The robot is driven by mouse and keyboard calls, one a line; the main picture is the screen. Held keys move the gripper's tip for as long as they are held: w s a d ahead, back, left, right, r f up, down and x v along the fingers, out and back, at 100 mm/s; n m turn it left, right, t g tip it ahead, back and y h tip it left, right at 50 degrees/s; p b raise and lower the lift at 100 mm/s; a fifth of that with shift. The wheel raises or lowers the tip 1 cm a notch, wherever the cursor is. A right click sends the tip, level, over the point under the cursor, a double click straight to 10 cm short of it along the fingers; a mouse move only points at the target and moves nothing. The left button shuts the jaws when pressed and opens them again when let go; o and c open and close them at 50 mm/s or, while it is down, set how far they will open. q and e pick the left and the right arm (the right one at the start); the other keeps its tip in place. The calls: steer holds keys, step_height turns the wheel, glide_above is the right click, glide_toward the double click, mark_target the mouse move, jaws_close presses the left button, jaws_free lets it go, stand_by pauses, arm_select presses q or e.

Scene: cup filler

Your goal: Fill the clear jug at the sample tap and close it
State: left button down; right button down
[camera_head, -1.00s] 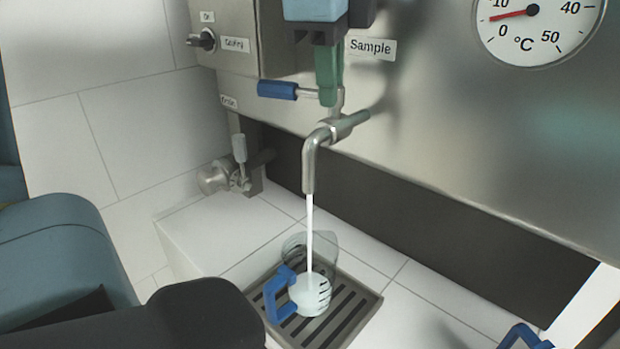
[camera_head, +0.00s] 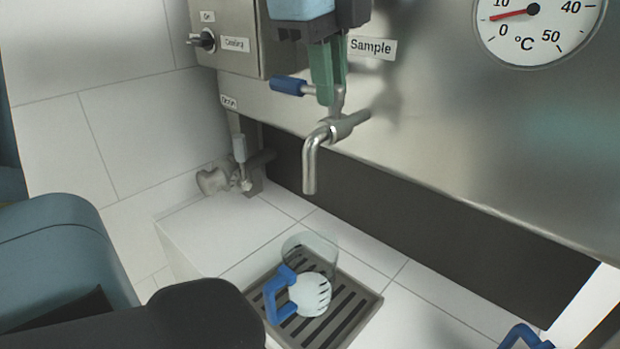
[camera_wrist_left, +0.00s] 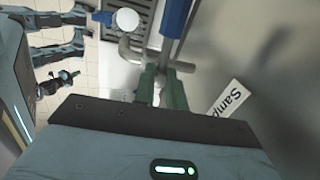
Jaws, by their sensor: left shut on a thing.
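The clear jug (camera_head: 322,250) stands upright on the drain grate under the sample tap (camera_head: 312,165), with its blue handle (camera_head: 275,295) toward the left. White liquid (camera_head: 312,292) shows low in it. No stream falls from the spout. The tap has a lever with a blue grip (camera_head: 288,86). My left gripper (camera_head: 327,95) is at the lever beside the Sample label, its green fingers shut on the lever. The wrist view shows the fingers (camera_wrist_left: 160,80) at the tap and the jug's liquid (camera_wrist_left: 126,20) beyond. My right gripper is out of view.
A dark slotted drain grate (camera_head: 360,300) lies in the white tiled ledge. The steel tank wall (camera_head: 470,150) with a thermometer dial (camera_head: 540,25) rises behind. A control box (camera_head: 232,45) and a lower valve (camera_head: 240,165) are left. Another blue handle (camera_head: 522,335) shows at bottom right.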

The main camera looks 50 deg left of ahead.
arm_select(q)
steer(key=shift+m, duration=0.7)
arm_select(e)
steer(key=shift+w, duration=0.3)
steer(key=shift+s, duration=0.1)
arm_select(q)
steer(key=c, duration=1.3)
jaws_free()
steer(key=shift+c, duration=0.2)
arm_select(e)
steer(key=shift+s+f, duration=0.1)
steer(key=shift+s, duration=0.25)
arm_select(q)
steer(key=shift+r, duration=0.35)
step_height(320, 180, up, 7)
steer(key=s, duration=0.1)
steer(key=shift+s, duration=0.2)
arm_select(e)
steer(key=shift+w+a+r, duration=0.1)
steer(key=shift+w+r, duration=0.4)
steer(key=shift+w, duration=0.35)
